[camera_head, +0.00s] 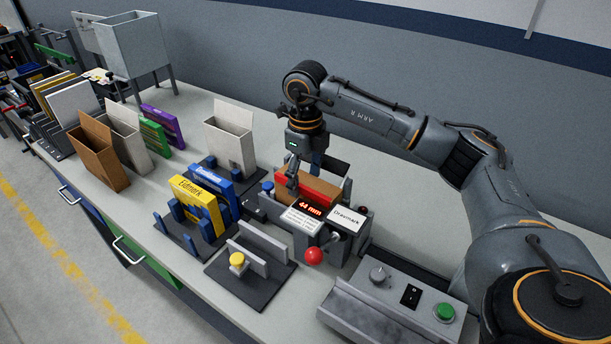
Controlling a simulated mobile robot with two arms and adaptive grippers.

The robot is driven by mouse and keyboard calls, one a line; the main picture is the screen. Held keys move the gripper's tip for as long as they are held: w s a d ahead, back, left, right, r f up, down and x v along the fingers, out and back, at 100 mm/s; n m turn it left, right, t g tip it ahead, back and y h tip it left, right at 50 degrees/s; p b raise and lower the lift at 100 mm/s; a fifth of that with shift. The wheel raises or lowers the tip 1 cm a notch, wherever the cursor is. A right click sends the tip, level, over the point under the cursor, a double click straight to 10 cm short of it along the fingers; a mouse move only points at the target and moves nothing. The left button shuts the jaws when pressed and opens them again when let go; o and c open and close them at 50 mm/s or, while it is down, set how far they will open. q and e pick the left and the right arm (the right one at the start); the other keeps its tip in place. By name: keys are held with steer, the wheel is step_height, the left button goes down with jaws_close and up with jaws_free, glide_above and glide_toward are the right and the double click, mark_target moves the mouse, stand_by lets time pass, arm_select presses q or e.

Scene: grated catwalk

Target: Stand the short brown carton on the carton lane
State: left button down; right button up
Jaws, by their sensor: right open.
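A brown open-topped carton (96,158) stands upright at the left of the bench, beside a white carton (126,142). A low brown box-like piece (320,183) with a red front sits in the dark station with the "44 mm" display (309,208). I cannot tell which of the two brown things is the short brown carton. My right gripper (292,187) points down at the left end of the low brown piece; it is open, and its fingertips are partly lost against the station. No lane is clearly marked as the carton lane. My left gripper is out of view.
A yellow box (199,203) and a blue box (212,177) stand in blue-posted holders. A taller white carton (230,146) stands behind them. A yellow-knobbed fixture (250,265), a red ball-topped lever (313,257) and a button panel (408,295) fill the front.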

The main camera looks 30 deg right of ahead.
steer(key=shift+d, duration=0.1)
step_height(320, 180, up, 12)
stand_by(0.5)
